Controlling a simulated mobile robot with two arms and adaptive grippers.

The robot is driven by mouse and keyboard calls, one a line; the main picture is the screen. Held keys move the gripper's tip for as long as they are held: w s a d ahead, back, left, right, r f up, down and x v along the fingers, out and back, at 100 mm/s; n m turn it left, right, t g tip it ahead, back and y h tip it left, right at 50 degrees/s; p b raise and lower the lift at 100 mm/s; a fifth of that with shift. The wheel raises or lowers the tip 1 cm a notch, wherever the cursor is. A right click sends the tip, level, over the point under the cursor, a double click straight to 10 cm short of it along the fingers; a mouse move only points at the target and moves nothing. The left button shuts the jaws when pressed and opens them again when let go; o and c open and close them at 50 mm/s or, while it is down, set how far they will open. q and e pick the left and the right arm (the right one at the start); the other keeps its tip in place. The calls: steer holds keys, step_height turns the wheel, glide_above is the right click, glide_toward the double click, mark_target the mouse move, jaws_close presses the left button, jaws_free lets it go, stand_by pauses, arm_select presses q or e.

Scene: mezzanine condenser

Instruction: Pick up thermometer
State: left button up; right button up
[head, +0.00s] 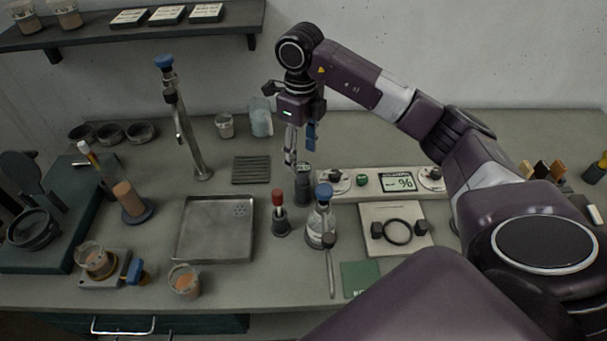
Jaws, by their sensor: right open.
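I cannot surely tell which thing is the thermometer. A slim grey rod (330,272) with a rounded top end is near the bench's front edge, just in front of the blue-capped flask (320,226). A pale stick with an orange tip (87,152) leans at the far left. My right gripper (299,152) points down above a dark cylindrical holder (303,188) behind the flask. It is open, and I see nothing held in it. The inside of the holder is too small to make out. My left gripper is not in view.
A red-topped bottle (279,215) stands close beside the flask. A metal tray (215,228) lies to the left, with a tall tap-like column (181,120) behind it. A display panel (396,182) is right of the holder.

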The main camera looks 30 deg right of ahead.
mark_target(302, 167)
steer(key=shift+f+p, duration=0.35)
steer(key=shift+f, duration=0.5)
steer(key=f+p, duration=0.2)
steer(key=f, duration=0.1)
steer(key=f+p, duration=0.1)
steer(key=shift+s+f, duration=0.25)
steer(key=shift+f, duration=0.5)
steer(key=shift+c, duration=0.3)
steer(key=c, duration=1.3)
